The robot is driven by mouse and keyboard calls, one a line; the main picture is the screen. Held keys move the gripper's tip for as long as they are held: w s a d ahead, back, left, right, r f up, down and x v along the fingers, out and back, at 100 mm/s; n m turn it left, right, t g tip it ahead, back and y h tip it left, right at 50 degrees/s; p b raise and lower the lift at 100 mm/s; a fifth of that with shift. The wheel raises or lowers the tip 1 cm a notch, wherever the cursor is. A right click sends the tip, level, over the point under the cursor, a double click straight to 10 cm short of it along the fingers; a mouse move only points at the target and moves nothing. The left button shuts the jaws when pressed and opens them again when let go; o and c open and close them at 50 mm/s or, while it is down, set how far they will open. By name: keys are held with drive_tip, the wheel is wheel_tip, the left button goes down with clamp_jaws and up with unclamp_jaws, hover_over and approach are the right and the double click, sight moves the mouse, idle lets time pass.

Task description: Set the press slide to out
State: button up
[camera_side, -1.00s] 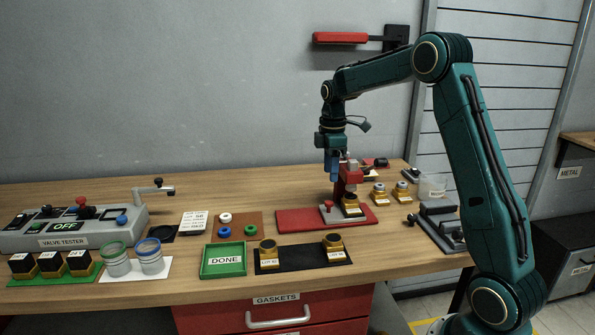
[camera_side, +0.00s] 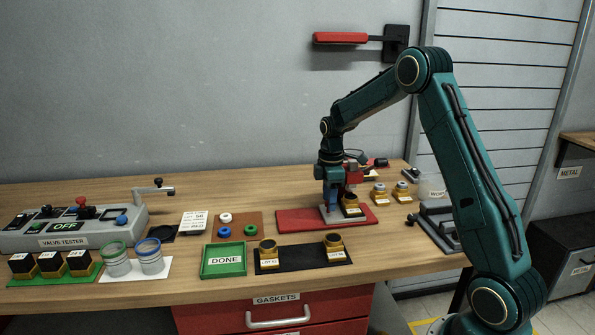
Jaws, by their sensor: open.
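The red press (camera_side: 354,178) stands on a red base plate (camera_side: 295,221) on the right half of the bench. A brass part with a label (camera_side: 352,211) sits at the press, on its slide. My gripper (camera_side: 331,212) points down at the left front of the press, low over the base plate. It is open, with its fingers around or beside the red slide knob, which is now hidden behind them. I cannot tell whether the fingers touch the knob. The grey slide plate (camera_side: 332,222) shows just below the fingers.
A green DONE tray (camera_side: 223,260) and a black mat (camera_side: 291,264) with two brass parts lie in front. More brass parts (camera_side: 379,190) stand right of the press. The valve tester (camera_side: 75,230) is at far left. A grey fixture (camera_side: 436,222) stands at right.

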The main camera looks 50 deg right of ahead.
clamp_jaws()
drive_tip(key=shift+w+a, duration=0.1)
drive_tip(key=w+a, duration=0.9)
drive_tip(key=shift+w+a, duration=0.15)
drive_tip(key=shift+w, duration=0.05)
drive_tip(key=shift+r, duration=0.1)
drive_tip(key=shift+c, duration=0.8)
unclamp_jaws()
drive_tip(key=shift+a, duration=0.1)
drive_tip(key=shift+o, duration=0.8)
